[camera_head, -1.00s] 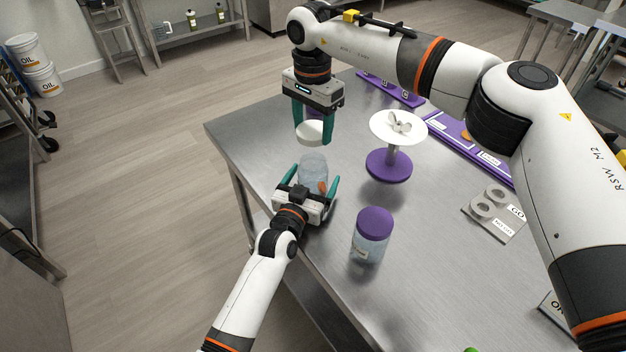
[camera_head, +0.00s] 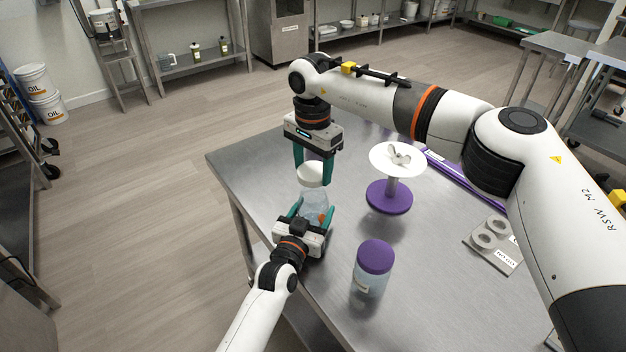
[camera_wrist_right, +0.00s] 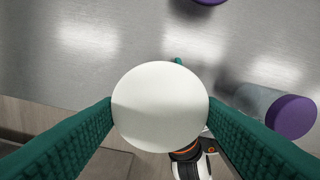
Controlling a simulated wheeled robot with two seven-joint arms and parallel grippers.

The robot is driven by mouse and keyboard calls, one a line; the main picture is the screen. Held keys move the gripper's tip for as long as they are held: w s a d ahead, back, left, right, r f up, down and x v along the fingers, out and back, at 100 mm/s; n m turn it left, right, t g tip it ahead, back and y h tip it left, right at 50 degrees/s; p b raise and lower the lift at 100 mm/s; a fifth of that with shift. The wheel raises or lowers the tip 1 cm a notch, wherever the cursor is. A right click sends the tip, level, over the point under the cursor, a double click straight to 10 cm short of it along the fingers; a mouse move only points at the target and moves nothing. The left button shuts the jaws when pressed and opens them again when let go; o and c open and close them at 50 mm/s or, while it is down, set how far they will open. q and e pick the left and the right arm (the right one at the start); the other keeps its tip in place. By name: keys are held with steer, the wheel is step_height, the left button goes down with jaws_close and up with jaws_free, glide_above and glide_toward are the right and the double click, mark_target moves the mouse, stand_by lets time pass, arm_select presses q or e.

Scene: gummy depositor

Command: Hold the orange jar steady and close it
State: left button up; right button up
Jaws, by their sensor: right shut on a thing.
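The orange jar (camera_head: 312,204) is a clear jar with a little orange showing inside, upright near the table's left edge. My left gripper (camera_head: 313,212) has its green fingers on either side of the jar and appears shut on it. My right gripper (camera_head: 314,170) points down above the jar, shut on a round white lid (camera_head: 312,178). In the right wrist view the lid (camera_wrist_right: 160,107) fills the space between the fingers and hides the jar's mouth.
A jar with a purple lid (camera_head: 375,257) stands to the right, near my left gripper. A purple-based stand with a white top (camera_head: 390,197) is behind it. A grey plate with rings (camera_head: 490,240) lies farther right. Bare table (camera_head: 430,270) lies between.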

mark_target(313, 209)
steer(key=shift+f, duration=1.4)
steer(key=shift+f, duration=0.1)
steer(key=shift+f, duration=0.8)
steer(key=shift+f, duration=0.55)
